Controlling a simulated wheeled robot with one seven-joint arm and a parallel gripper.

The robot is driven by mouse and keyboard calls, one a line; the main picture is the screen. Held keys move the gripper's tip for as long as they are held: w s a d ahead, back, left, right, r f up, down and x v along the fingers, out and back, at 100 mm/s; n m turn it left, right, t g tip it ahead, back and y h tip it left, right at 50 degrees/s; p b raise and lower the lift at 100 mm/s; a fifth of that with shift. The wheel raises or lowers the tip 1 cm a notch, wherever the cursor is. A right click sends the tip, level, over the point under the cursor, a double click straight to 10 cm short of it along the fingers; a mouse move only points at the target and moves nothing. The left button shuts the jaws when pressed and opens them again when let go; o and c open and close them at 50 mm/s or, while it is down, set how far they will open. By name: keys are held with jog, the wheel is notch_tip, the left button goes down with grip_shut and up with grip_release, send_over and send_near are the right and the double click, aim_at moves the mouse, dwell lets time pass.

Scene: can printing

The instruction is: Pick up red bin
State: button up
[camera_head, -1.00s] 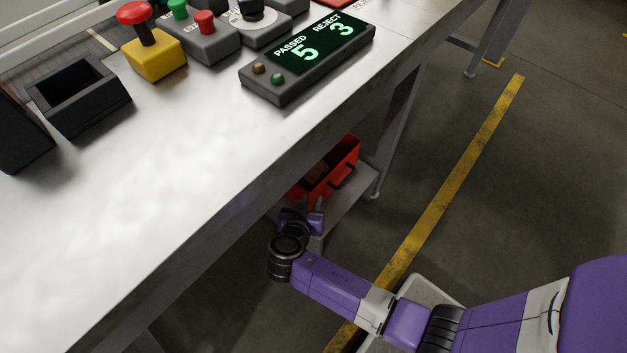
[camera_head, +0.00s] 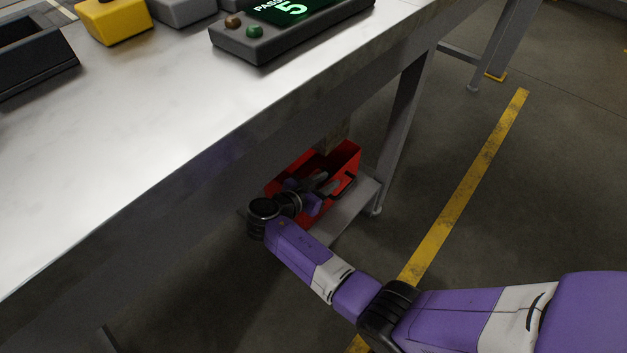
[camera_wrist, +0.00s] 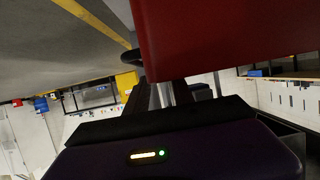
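The red bin (camera_head: 346,157) sits on a low shelf under the workbench, upright, with a dark handle on its near side. My gripper (camera_head: 325,185) is at the near side of the bin, close to the handle, and covers part of that side. Its two fingers look apart, with a gap between them. In the wrist view the red bin wall (camera_wrist: 230,35) fills the upper right. My gripper's fingers (camera_wrist: 166,93) show just below that wall with a light gap between them. Whether they touch the bin or handle is unclear.
The workbench top (camera_head: 150,150) overhangs the shelf (camera_head: 345,215). A bench leg (camera_head: 402,130) stands just right of the bin. A counter display box (camera_head: 290,30) sits on the bench. The floor right of the bench, with a yellow line (camera_head: 465,190), is clear.

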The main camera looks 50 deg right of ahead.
aim_at(333, 177)
jog(key=x, duration=0.3)
jog(key=shift+w+d+b, duration=0.1)
jog(key=shift+d+b, duration=0.1)
jog(key=shift+b, duration=0.15)
grip_shut()
